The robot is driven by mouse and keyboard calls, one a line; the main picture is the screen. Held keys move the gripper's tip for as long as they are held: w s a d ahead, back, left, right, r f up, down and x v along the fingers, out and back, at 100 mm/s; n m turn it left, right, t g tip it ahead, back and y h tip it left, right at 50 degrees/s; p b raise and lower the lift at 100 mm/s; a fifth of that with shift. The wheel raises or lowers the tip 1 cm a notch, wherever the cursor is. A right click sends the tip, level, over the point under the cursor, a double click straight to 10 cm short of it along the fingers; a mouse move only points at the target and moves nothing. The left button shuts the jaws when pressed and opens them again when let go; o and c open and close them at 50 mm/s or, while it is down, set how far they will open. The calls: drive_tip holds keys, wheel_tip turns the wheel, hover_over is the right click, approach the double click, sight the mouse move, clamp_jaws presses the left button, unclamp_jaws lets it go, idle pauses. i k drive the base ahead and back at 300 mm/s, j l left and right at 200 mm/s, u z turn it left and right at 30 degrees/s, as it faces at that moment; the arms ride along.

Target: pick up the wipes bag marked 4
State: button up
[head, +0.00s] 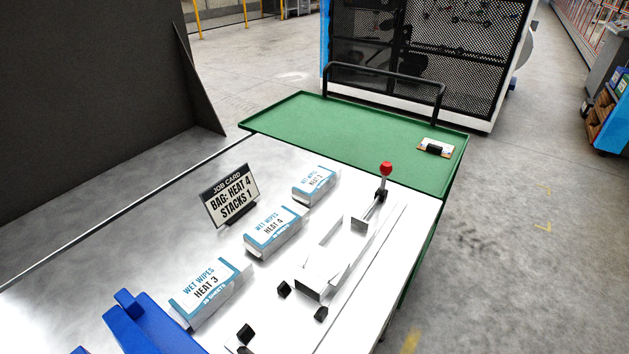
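The wipes bag marked HEAT 4 (274,231) is a white and light-blue pack labelled WET WIPES. It lies on the pale metal bench top in the head view, the middle one of a row of three. The bag marked HEAT 3 (208,292) lies nearer, to its lower left. Another wipes bag (315,184) lies farther back, to its upper right; its number is too small to read surely. Nothing touches or covers the HEAT 4 bag. I cannot make out my gripper anywhere in this view.
A job card (230,196) reading "BAG: HEAT 4 STACKS 1" stands left of the bag. A white fixture with a red-knobbed lever (386,169) is to the right, with small black blocks (321,313) near it. A blue part (150,325) is lower left; a green tray table (330,125) adjoins behind.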

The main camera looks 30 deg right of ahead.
sight(265, 238)
drive_tip(key=i+l+u, duration=0.1)
drive_tip(key=l+u, duration=0.35)
drive_tip(key=l, duration=0.15)
drive_tip(key=l+u, duration=0.5)
